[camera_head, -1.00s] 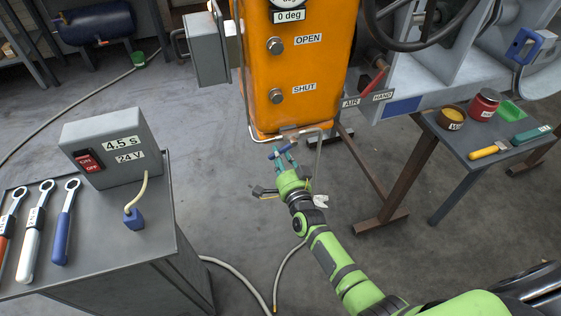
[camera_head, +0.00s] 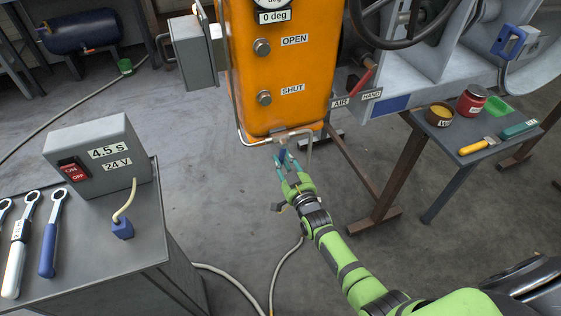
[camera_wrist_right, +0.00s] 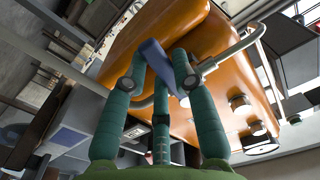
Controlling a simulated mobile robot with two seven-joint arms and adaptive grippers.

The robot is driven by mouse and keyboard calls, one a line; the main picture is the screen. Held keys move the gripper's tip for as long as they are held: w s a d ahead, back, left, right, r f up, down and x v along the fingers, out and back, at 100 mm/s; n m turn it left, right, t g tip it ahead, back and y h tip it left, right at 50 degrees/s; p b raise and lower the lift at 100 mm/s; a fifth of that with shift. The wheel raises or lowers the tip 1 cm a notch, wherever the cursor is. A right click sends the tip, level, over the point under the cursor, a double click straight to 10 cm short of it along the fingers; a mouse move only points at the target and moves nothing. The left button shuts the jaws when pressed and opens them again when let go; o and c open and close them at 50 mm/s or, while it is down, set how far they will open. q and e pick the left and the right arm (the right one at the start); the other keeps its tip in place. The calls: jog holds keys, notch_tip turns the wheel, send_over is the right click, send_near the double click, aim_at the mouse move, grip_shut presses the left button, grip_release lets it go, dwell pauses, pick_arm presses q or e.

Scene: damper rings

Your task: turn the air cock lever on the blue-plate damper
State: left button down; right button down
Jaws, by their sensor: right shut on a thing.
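The blue air cock lever (camera_head: 283,156) sits under the bottom edge of the orange actuator (camera_head: 280,105), by the thin air pipe. The damper's grey frame carries a blue plate (camera_head: 394,103). My right gripper (camera_head: 287,168) reaches up to the lever from below and is shut on it. In the right wrist view the lever (camera_wrist_right: 154,60) stands between the green fingers (camera_wrist_right: 158,80), with the orange body behind it. The fingers partly hide the lever in both views. My left gripper is not in view.
A grey control box (camera_head: 98,160) stands on a cart with several wrenches at left. A small table (camera_head: 470,146) with tins and brushes stands at right. A rusty stand leg (camera_head: 381,185) is right of my arm. A hose lies on the floor.

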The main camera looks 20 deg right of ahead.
jog(key=shift+d+n, duration=0.5)
jog(key=shift+n, duration=0.5)
jog(key=c, duration=1)
grip_release()
jog(key=shift+d, duration=0.1)
jog(key=s, duration=1.2)
jog(key=shift+d, duration=0.2)
